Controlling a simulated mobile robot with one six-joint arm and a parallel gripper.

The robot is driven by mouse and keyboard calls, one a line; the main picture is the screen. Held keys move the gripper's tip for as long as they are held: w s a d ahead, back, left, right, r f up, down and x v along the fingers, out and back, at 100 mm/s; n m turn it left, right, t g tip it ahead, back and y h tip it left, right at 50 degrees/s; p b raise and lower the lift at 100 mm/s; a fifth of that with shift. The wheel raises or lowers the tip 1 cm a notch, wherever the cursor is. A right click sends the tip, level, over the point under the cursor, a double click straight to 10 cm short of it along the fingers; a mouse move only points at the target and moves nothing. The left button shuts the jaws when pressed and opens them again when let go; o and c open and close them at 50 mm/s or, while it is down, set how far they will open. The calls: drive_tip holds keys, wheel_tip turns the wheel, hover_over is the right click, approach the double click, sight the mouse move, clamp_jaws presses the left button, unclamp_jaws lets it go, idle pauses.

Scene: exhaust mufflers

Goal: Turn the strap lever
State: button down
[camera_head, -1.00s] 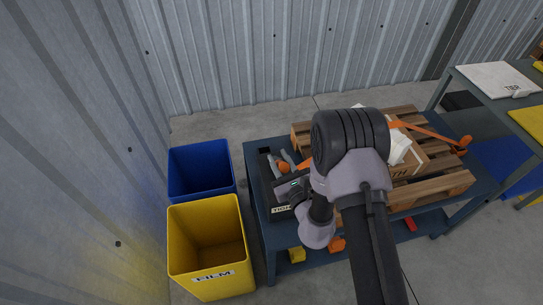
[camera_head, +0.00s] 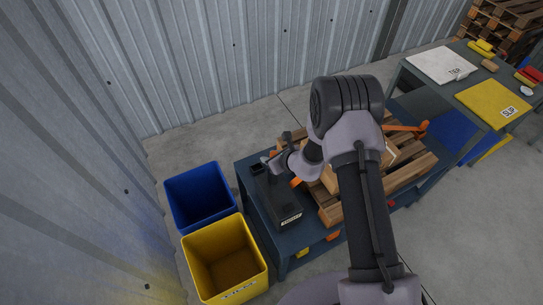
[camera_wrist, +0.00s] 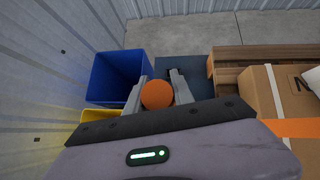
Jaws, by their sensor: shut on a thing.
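My gripper (camera_wrist: 159,79) is shut on an orange round-ended thing (camera_wrist: 157,95), which sits between its two grey fingers in the wrist view. The rest of the held thing is hidden behind its round end. In the head view my gripper is above the dark tray (camera_head: 275,203) at the left end of the blue table. An orange strap (camera_wrist: 290,128) crosses the cardboard box (camera_wrist: 262,92) to the right of my gripper. The strap also shows at the pallet's far right in the head view (camera_head: 405,128). I cannot make out a strap lever; my arm covers much of the load.
A wooden pallet (camera_head: 408,177) carries the box on the blue table (camera_head: 298,238). A blue bin (camera_head: 199,197) and a yellow bin (camera_head: 226,262) stand left of it. Another table with a yellow mat (camera_head: 492,104) stands at the right. A corrugated wall is behind.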

drive_tip(key=shift+w+a+g+p, duration=0.25)
drive_tip(key=shift+w+g+p, duration=0.1)
drive_tip(key=shift+w+g, duration=0.1)
idle(0.3)
drive_tip(key=c, duration=1.1)
unclamp_jaws()
drive_tip(key=shift+w+a+f, duration=0.1)
drive_tip(key=shift+w, duration=0.05)
drive_tip(key=p+v, duration=0.2)
drive_tip(key=v, duration=1.5)
drive_tip(key=shift+s+a+r, duration=0.15)
drive_tip(key=shift+s+r, duration=0.1)
drive_tip(key=shift+r, duration=0.1)
